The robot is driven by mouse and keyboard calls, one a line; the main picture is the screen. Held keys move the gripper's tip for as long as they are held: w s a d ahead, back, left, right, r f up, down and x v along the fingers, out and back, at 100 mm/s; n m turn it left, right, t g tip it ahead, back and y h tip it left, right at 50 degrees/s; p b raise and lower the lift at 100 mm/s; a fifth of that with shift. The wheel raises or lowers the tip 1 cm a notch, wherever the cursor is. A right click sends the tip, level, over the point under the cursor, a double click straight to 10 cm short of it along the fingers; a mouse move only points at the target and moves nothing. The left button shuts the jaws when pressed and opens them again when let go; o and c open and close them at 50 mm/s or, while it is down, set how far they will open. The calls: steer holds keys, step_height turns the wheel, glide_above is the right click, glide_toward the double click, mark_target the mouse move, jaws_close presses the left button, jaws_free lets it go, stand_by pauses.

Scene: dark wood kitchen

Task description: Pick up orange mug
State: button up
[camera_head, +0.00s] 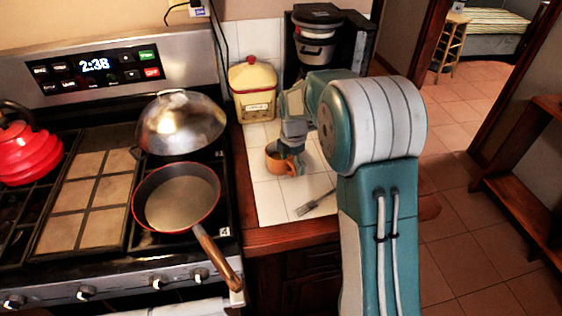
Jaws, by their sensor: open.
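The orange mug (275,160) stands upright on the white tiled counter (262,197), right of the stove. Its handle side faces right. My gripper (291,163) reaches down at the mug's right side, close to the handle. The fingers overlap the mug's right part in this view, and I cannot tell whether they touch it. The gripper is open. The fingertips are small and partly merge with the orange of the mug. My arm comes in from the right and covers part of the counter.
A fork (315,203) lies in front of the mug. A yellow canister (252,90) and a black coffee maker (322,42) stand behind it. On the stove at left are a red-rimmed pan (178,200), a domed lid (181,125) and a red kettle (28,152).

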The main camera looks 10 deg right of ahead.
steer(key=shift+f, duration=1.4)
steer(key=c, duration=1.3)
steer(key=shift+r, duration=0.15)
steer(key=shift+r, duration=0.85)
steer(key=shift+s+d+r, duration=0.1)
steer(key=shift+s+r, duration=1.75)
steer(key=shift+s, duration=0.45)
steer(key=shift+s+d+r, duration=0.1)
steer(key=shift+s+r, duration=1.7)
steer(key=shift+s, duration=0.55)
steer(key=shift+s+d+r, duration=0.1)
steer(key=shift+s+r, duration=1.75)
steer(key=shift+s, duration=0.45)
